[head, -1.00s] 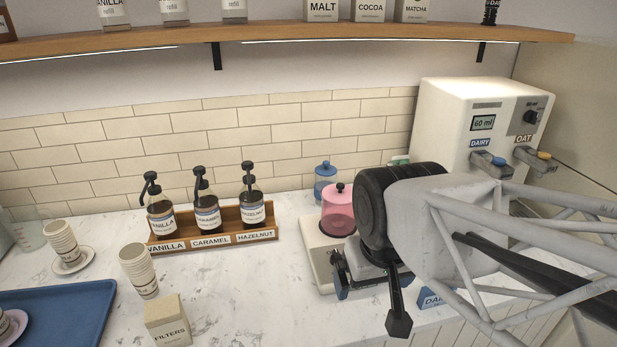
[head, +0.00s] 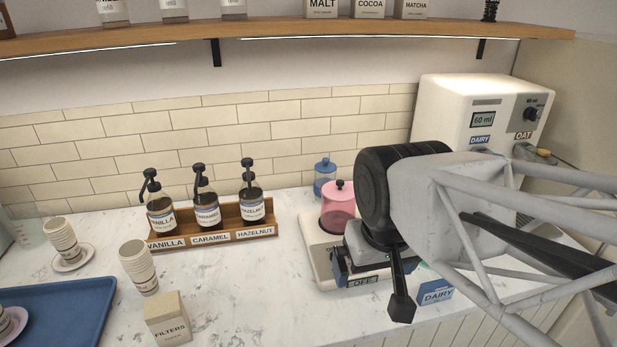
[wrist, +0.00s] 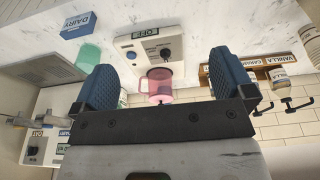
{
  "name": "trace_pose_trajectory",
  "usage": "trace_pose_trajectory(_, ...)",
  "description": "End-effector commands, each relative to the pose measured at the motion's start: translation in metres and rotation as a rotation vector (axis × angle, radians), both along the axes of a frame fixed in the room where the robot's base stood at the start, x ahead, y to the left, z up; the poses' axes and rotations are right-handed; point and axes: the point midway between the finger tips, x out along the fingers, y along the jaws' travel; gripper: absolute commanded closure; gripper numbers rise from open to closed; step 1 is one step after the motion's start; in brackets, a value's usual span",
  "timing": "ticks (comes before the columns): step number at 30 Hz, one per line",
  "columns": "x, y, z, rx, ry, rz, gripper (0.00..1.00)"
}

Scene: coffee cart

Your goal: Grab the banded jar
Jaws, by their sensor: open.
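A clear pink jar (head: 338,207) with a black knob on its lid stands on a white machine base (head: 314,238) whose display reads OFF. A blue lidded jar (head: 325,178) stands behind it near the tiled wall. I cannot make out a band on either jar. In the wrist view the pink jar (wrist: 160,84) has a side handle and shows between the fingers of my gripper (wrist: 167,82), beyond them. My gripper is open and empty. In the head view it is in front of and right of the pink jar, partly hidden by my arm.
A syrup rack (head: 215,236) with pump bottles stands left of the base. A blue DAIRY box (head: 436,295) and a mint-green vessel (wrist: 91,55) are near the milk dispenser (head: 470,100) on the right. Stacked cups (head: 138,268) and a FILTERS box (head: 168,320) stand at left; the middle counter is clear.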

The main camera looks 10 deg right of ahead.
Motion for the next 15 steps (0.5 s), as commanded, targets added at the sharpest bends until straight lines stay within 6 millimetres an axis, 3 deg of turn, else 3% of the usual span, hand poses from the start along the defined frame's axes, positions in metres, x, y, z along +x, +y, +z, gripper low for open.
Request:
trace_pose_trajectory(5,0.001,0.0,0.033,0.001,-0.003,-0.001,0.0)
trace_pose_trajectory(15,0.036,0.007,0.036,0.138,0.033,-0.165,0.0)
